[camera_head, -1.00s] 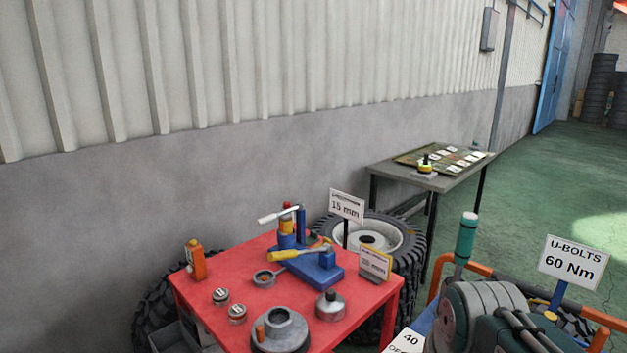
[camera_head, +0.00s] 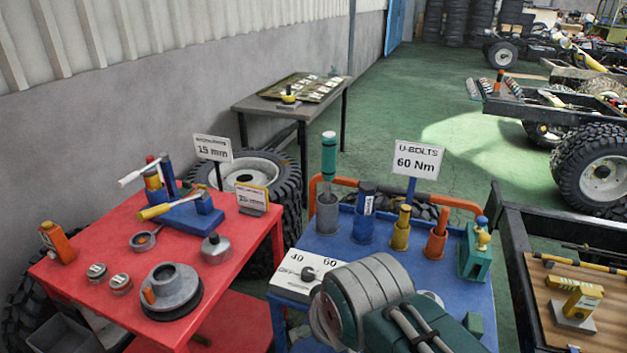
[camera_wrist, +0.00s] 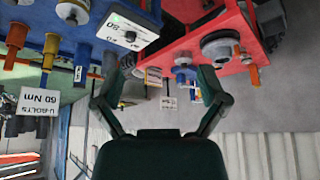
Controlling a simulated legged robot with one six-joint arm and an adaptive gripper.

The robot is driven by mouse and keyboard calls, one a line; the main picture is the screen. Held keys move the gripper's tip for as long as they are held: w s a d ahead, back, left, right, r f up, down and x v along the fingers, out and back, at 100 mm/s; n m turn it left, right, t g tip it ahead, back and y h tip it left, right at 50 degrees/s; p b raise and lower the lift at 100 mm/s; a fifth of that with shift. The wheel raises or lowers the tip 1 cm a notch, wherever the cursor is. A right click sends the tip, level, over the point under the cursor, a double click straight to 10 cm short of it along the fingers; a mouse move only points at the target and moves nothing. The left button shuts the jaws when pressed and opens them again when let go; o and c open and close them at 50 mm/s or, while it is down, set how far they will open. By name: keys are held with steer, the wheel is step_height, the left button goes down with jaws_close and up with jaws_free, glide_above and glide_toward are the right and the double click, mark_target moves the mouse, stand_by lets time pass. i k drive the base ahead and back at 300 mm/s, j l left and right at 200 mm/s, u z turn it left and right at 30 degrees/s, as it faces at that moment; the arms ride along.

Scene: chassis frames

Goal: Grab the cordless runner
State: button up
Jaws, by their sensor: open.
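I cannot tell for sure which thing is the cordless runner. A teal tool with a pale top (camera_head: 329,155) stands upright in a grey holder on the blue cart (camera_head: 385,262). A yellow tool on a grey base (camera_head: 580,303) stands on the wooden board at the far right. A small green device with a yellow top (camera_head: 476,250) sits on the cart's right side. My gripper (camera_wrist: 160,85) is open and empty in the wrist view, its two dark fingers spread. In the head view my arm covers the cart's front.
On the cart are a blue holder (camera_head: 364,212), a yellow one (camera_head: 401,228), an orange one (camera_head: 436,234) and a 40/60 box (camera_head: 307,271). A red table (camera_head: 100,250) with parts is at left. A 60 Nm sign (camera_head: 416,160) rises behind the cart. Green floor lies beyond.

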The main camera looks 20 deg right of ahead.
mark_target(329, 142)
steer(key=i+j+z, duration=0.1)
steer(key=z, duration=0.3)
steer(key=j+z, duration=0.35)
steer(key=i+j+z, duration=0.1)
steer(key=j+z, duration=0.15)
steer(key=z, duration=0.15)
steer(key=j+z, duration=0.35)
steer(key=i+l, duration=0.05)
steer(key=l, duration=0.05)
